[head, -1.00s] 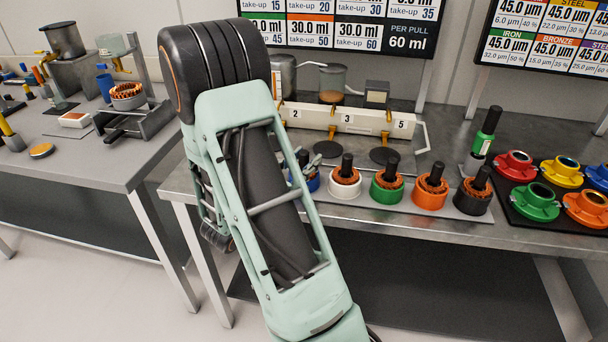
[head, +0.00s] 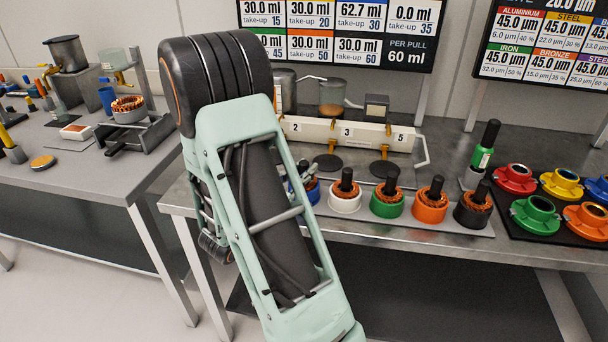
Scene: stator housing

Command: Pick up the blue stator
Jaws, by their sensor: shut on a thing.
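The blue stator (head: 313,190) stands at the left end of a row of stators on a pale tray on the bench. Only its right part shows; my arm hides the rest. My gripper (head: 304,175) is at the blue stator's top, mostly hidden behind my arm, with a small grey-blue part of it showing. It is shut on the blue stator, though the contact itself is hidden. I cannot tell whether the stator is clear of the tray.
White (head: 345,196), green (head: 387,200), orange (head: 430,205) and black (head: 473,209) stators stand close to the right, each with a dark upright post. A white dispenser bar (head: 350,134) stands behind. Coloured flanged parts (head: 537,214) sit on a dark mat at right.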

